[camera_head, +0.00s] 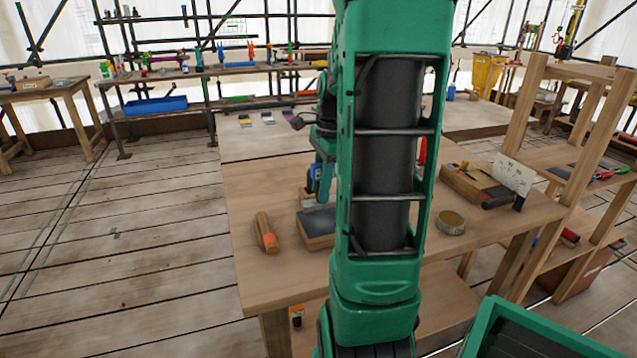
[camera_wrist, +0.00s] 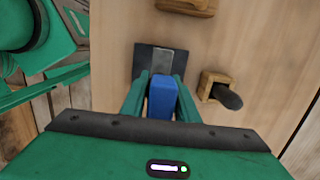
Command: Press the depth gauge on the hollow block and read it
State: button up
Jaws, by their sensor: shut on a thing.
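My gripper (camera_wrist: 158,98) is shut on a blue piece (camera_wrist: 162,97), which looks like the depth gauge. The piece also shows in the head view (camera_head: 314,178), partly behind my green arm. In the wrist view, a dark square plate (camera_wrist: 144,62) lies beyond the fingertips. A grey strip (camera_wrist: 160,63) shows over the plate, in line with the blue piece. I cannot tell whether they touch, and no reading is legible. In the head view, a dark-topped wooden block (camera_head: 316,225) sits on the table, partly hidden by my arm. I cannot tell which block is the hollow one.
The wooden table (camera_head: 262,190) also holds a wooden piece with an orange end (camera_head: 265,233), a round tin (camera_head: 451,222) and a wooden tray (camera_head: 462,182) near a white card (camera_head: 511,175). In the wrist view, a wooden block with a dark cylinder (camera_wrist: 229,97) lies right of my gripper.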

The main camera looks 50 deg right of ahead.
jog(key=shift+f, duration=0.1)
dwell(0.5)
jog(key=shift+w+f, duration=0.1)
jog(key=shift+f, duration=2.1)
jog(key=o, duration=1.2)
jog(key=shift+o, duration=0.2)
jog(key=r, duration=0.7)
jog(key=d+r, duration=0.1)
jog(key=r, duration=0.2)
jog(key=shift+s+r, duration=0.3)
